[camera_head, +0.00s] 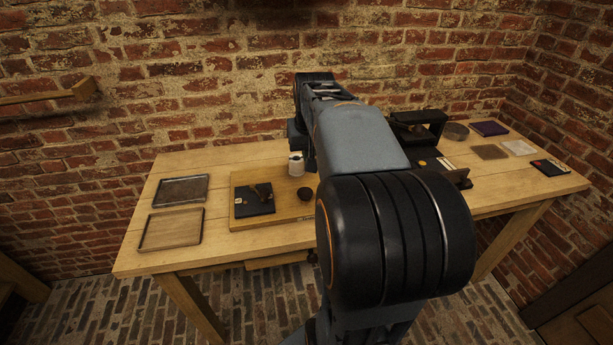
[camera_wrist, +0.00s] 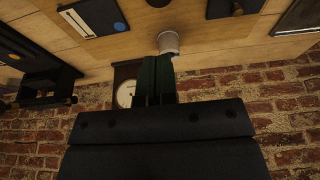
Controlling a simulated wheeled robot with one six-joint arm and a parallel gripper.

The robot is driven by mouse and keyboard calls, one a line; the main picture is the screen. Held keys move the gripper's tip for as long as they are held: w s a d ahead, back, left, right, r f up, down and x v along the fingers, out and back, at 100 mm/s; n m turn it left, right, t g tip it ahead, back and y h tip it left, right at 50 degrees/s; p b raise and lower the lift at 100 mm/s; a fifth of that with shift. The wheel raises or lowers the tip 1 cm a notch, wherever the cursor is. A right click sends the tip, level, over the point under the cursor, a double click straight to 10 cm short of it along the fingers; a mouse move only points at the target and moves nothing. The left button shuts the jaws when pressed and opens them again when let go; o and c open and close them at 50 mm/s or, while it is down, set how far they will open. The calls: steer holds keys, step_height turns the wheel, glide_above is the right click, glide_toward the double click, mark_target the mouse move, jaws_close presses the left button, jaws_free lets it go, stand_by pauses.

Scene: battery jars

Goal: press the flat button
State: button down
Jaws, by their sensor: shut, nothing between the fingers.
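A flat blue disc (camera_wrist: 120,26) sits on a dark panel with a pale edge (camera_wrist: 98,16) in the wrist view; it looks like a flat button. In the head view my arm hides that spot. A small yellow disc (camera_head: 422,163) shows on another dark panel right of my arm; I cannot tell whether it is a button. My gripper (camera_wrist: 157,62) is shut and empty, near a white jar (camera_wrist: 168,42) and apart from the blue disc. The jar also shows in the head view (camera_head: 296,166). My gripper is hidden behind my arm in the head view.
A dark box with a white dial (camera_wrist: 125,95) stands beside my fingers. A wooden board (camera_head: 291,208) carries a dark switch plate (camera_head: 254,201) and a small dark bowl (camera_head: 304,193). Two trays (camera_head: 181,190) (camera_head: 170,229) lie left. A black fixture (camera_head: 420,122) stands right.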

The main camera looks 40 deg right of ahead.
steer(key=b, duration=0.2)
glide_toward(306, 193)
steer(key=w+f, duration=0.2)
steer(key=f, duration=0.1)
steer(key=d+f, duration=0.1)
steer(key=f, duration=0.1)
steer(key=shift+w+d, duration=0.1)
steer(key=shift+w, duration=0.3)
steer(key=shift+f, duration=0.75)
steer(key=shift+f+b, duration=0.55)
steer(key=shift+f, duration=0.45)
steer(key=shift+s+f, duration=0.25)
steer(key=shift+r, duration=0.1)
step_height(306, 193, up, 6)
steer(key=p, duration=0.4)
steer(key=shift+w, duration=0.15)
steer(key=v, duration=0.9)
